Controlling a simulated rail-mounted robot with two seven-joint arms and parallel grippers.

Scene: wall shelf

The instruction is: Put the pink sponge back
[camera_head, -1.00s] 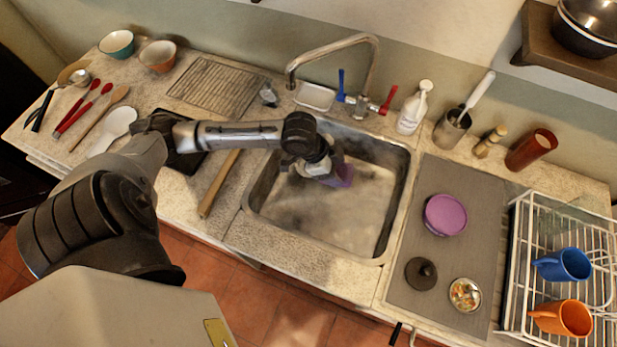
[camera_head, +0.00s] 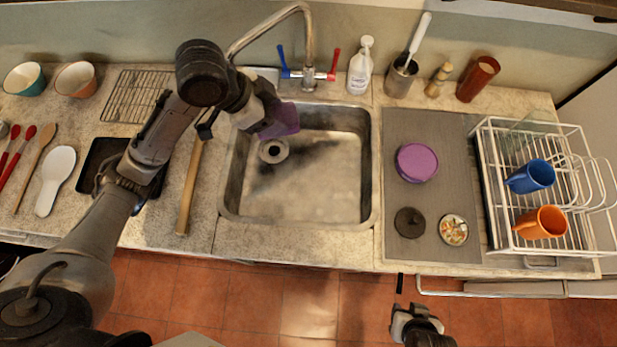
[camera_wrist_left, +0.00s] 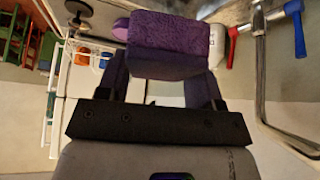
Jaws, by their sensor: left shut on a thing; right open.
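The sponge (camera_head: 283,121), purple-pink, is held up above the left back part of the sink (camera_head: 228,190). My left gripper (camera_head: 266,116) is shut on it. In the left wrist view the sponge (camera_wrist_left: 168,34) sits across the ends of the two fingers of my left gripper (camera_wrist_left: 168,76), its rough pink-purple face showing. A pale dish (camera_head: 266,76) behind the sink, left of the tap, is partly hidden by my left arm. My right gripper (camera_head: 416,320) is open and empty over the floor at the bottom edge.
The tap (camera_head: 309,50) with blue and red handles stands behind the sink, close to my left gripper. A white bottle (camera_head: 360,70) is right of it. The sink's inside has a dark smear and a drain (camera_head: 273,151).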

